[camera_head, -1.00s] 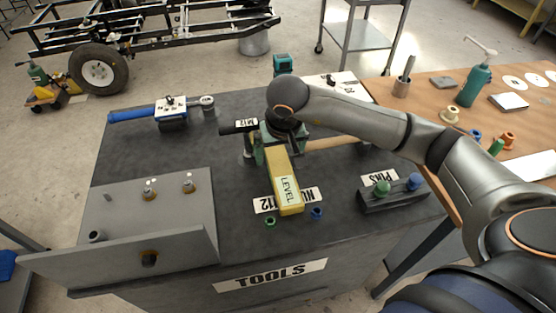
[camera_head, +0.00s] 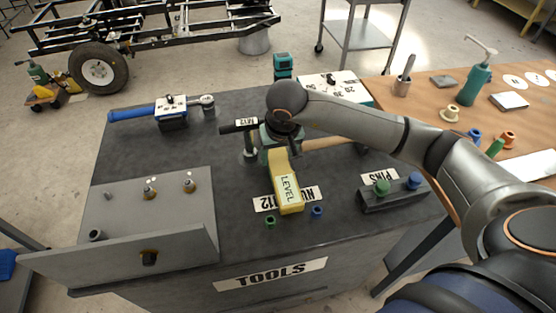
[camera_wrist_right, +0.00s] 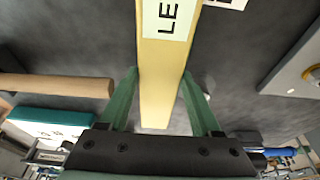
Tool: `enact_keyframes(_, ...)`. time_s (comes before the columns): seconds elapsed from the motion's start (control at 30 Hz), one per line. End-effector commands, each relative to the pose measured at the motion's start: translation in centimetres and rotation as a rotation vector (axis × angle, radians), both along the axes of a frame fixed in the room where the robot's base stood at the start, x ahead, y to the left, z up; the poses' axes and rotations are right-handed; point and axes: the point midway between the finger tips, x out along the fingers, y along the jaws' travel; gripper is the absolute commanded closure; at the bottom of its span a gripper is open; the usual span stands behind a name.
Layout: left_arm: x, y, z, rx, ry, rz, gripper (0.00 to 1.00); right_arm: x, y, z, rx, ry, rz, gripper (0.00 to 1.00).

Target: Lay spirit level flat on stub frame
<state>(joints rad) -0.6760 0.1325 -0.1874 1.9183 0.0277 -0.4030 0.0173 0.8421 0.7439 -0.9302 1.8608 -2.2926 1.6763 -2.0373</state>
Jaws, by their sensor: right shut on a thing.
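The yellow spirit level (camera_head: 289,191) lies lengthwise on or just above the dark tool table, its white LEVEL label facing up. Its far end is between the green fingers of my right gripper (camera_head: 280,146), which is shut on it. In the right wrist view the level (camera_wrist_right: 162,80) runs between both fingers of the gripper (camera_wrist_right: 160,95). I cannot tell whether its underside touches the table. A grey plate with an upright front wall (camera_head: 135,258), perhaps the stub frame, stands at the table's left, apart from the level. My left gripper is not in view.
A dark M12 tool (camera_head: 240,126) and a wooden handle (camera_head: 325,143) are close to my right gripper. Studs (camera_head: 150,190) rise from the grey plate. A pin block (camera_head: 392,193) stands to the right.

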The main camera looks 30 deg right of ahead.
Motion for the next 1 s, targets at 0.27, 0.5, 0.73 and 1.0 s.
enact_keyframes(0.27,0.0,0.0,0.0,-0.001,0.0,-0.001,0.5,0.0,0.0,0.0,0.0,-0.001,0.0,1.0)
enact_keyframes(0.5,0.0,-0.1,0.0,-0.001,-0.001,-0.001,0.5,0.1,0.0,0.1,0.0,-0.003,-0.001,1.0)
enact_keyframes(0.73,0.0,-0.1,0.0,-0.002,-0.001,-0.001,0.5,0.1,0.0,0.6,0.001,-0.004,0.0,1.0)
enact_keyframes(1.0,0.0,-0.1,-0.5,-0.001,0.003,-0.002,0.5,0.2,0.0,4.1,0.0,-0.009,0.0,1.0)
